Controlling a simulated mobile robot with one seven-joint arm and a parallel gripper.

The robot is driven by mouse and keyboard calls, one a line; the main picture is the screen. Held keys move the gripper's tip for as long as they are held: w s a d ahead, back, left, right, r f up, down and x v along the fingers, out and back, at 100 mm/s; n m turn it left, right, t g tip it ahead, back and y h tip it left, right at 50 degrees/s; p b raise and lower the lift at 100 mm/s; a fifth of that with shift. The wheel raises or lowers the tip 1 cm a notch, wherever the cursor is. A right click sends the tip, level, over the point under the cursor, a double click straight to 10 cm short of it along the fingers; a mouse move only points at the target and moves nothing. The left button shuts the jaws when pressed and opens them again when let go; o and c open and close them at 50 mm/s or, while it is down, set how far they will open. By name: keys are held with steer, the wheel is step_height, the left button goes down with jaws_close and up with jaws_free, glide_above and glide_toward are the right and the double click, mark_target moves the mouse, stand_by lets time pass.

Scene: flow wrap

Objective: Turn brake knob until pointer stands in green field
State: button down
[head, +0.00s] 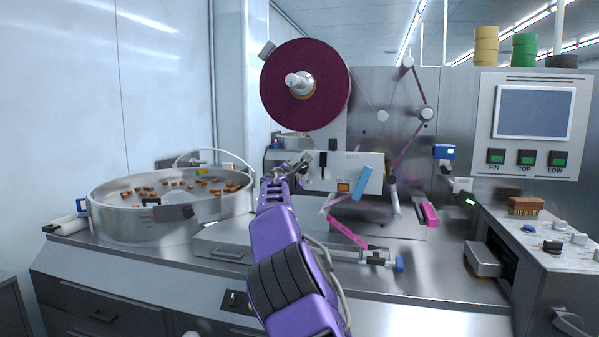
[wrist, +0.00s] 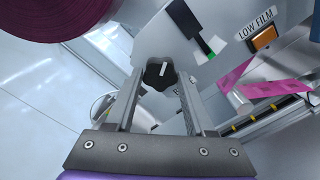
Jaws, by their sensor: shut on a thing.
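The brake knob (wrist: 158,74) is black and lobed, with a white line on its face, in the wrist view. My gripper (wrist: 158,82) has one finger on each side of it and is shut on it. In the head view my gripper (head: 301,164) reaches the left end of a pale panel (head: 365,160) below the film reel, and hides most of the knob. A strip with a black part (wrist: 184,20) and a green field (wrist: 216,44) lies right of the knob in the wrist view. I cannot make out clearly where the pointer stands.
The dark red film reel (head: 332,88) hangs just above my gripper. An orange-lit button (wrist: 265,37) marked LOW FILM and pink film (wrist: 232,76) lie right of the strip. A round metal bowl (head: 120,220) stands at the left, and a screen panel (head: 535,105) at the right.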

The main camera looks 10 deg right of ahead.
steer(key=shift+c, duration=1.4)
jaws_free()
steer(key=b+v, duration=0.4)
steer(key=v, duration=1.3)
steer(key=shift+s, duration=0.2)
steer(key=shift+a+f, duration=0.1)
steer(key=shift+a, duration=0.05)
